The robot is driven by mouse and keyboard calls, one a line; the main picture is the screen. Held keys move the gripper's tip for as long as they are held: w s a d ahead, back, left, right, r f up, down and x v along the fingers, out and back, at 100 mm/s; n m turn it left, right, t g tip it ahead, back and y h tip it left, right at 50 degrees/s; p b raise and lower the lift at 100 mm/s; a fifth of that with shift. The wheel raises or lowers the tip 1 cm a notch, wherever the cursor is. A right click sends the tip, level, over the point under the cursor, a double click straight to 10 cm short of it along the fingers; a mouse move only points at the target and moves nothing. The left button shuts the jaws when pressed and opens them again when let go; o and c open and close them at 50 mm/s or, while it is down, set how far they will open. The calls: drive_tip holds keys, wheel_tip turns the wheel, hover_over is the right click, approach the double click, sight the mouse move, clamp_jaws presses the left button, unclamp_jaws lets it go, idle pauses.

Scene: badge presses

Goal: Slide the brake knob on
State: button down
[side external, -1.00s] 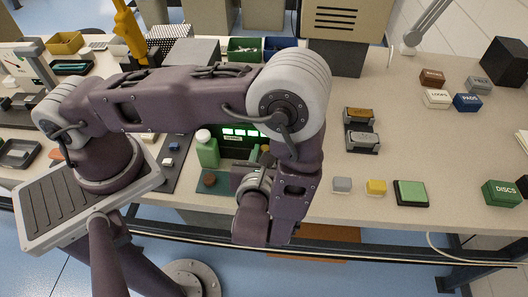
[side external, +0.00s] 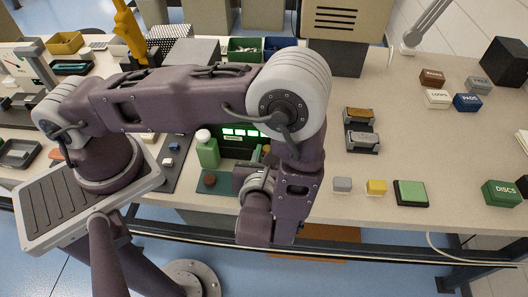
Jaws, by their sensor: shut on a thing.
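My gripper (side external: 257,181) is only partly visible, low in front of the lit green panel (side external: 240,132) at the table's front edge. My wrist and forearm cover its fingertips from this side. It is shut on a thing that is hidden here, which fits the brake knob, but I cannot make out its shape. A small brown-orange piece (side external: 266,149) shows beside the panel, partly behind my arm; I cannot tell what it is. Any shaft for the knob is hidden.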

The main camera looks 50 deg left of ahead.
drive_tip(key=w+d, duration=0.2)
drive_tip(key=d, duration=0.1)
drive_tip(key=shift+w, duration=0.4)
drive_tip(key=c, duration=1.2)
unclamp_jaws()
drive_tip(key=shift+c, duration=0.2)
drive_tip(key=v, duration=0.7)
drive_tip(key=shift+r, duration=0.1)
